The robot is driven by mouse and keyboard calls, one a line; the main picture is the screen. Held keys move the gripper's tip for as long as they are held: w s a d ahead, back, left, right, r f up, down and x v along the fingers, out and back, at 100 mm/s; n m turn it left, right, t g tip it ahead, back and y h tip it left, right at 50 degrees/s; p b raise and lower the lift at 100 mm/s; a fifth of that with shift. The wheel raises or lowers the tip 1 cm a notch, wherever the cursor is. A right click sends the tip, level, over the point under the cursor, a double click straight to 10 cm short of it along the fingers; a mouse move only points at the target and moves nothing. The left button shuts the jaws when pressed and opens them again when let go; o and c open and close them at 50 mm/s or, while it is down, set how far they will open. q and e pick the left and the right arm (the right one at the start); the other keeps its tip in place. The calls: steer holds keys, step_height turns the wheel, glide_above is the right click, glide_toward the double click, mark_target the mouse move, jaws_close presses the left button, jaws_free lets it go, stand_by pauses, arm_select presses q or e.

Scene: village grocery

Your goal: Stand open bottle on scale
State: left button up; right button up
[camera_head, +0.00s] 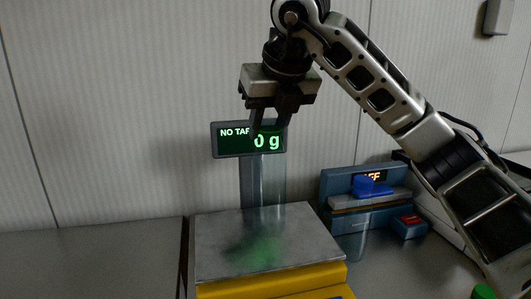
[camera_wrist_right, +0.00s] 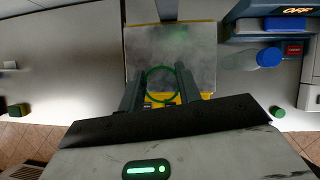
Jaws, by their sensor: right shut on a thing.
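My right gripper (camera_head: 268,125) is shut on a clear open bottle (camera_head: 270,185), which hangs upright below it and is hard to make out. In the right wrist view the bottle's green ring (camera_wrist_right: 147,84) shows between the fingers. The scale has a grey metal plate (camera_head: 225,235), a yellow base (camera_head: 270,284) and a display (camera_head: 232,145) reading 0 g. The bottle is over the plate's rear part; whether its bottom touches the plate cannot be told. My left gripper is not in view.
A blue-grey device (camera_head: 338,185) with a lit OFF display stands right of the scale. A clear bottle with a blue cap (camera_head: 370,187) stands before it, near a red-topped box (camera_head: 409,224). A green cap (camera_head: 484,291) lies at lower right.

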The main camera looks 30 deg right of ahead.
mark_target(269, 178)
steer(key=shift+d+x, duration=0.2)
steer(key=shift+x, duration=1.05)
steer(key=f, duration=0.1)
steer(key=w+f, duration=0.1)
steer(key=f, duration=0.1)
steer(key=shift+f, duration=0.15)
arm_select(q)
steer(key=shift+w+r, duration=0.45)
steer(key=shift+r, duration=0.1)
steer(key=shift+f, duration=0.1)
arm_select(e)
steer(key=o, duration=1.2)
steer(key=shift+s+f, duration=0.1)
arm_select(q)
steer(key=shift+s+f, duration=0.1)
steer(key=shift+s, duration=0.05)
arm_select(e)
steer(key=shift+o, duration=0.2)
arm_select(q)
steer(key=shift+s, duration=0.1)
